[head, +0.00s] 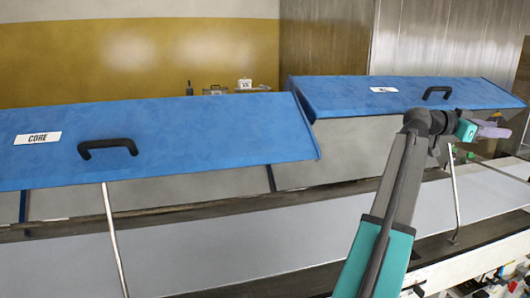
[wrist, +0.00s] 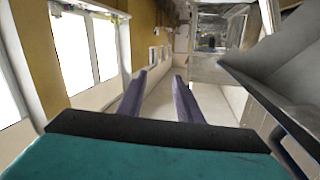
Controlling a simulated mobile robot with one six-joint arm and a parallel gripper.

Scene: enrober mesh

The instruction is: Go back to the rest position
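My gripper (head: 492,130) is at the right of the head view, held up in front of the right blue lid (head: 345,99), at the end of my raised arm. In the wrist view my gripper (wrist: 159,74) shows two purple fingers standing well apart. Nothing is between them, and a pale floor shows beyond. In the head view the fingers overlap, and whether they touch anything there is hard to tell.
The left blue lid (head: 190,135), labelled CORE, is propped open by a thin rod (head: 115,240). Another rod (head: 454,190) stands near my gripper. A long grey belt (head: 235,245) runs below the lids. The wrist view shows bright windows (wrist: 85,45) at left and a dark panel at right.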

